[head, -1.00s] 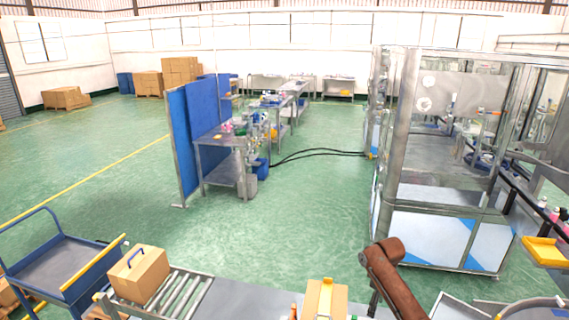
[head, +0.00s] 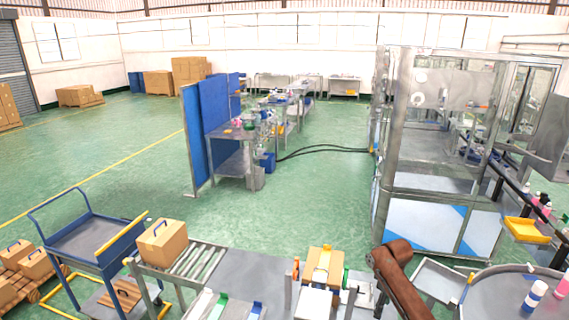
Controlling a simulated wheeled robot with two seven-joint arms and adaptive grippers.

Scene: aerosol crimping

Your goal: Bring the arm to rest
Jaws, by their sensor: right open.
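My right arm (head: 400,281) shows as a rust-brown link at the bottom, right of centre, bent at its upper end. My right gripper (head: 380,303) shows only as a small dark part below that bend, beside the packing bench. It is open, and I see nothing held in it; its fingertips are hard to make out. My left arm and gripper are not in view.
A roller conveyor (head: 199,263) with a cardboard box (head: 162,243) is at lower left, beside a blue cart (head: 88,238). Another box (head: 324,266) stands on the bench near my arm. A round table (head: 505,298) with bottles is at lower right. A glazed machine (head: 440,225) stands behind.

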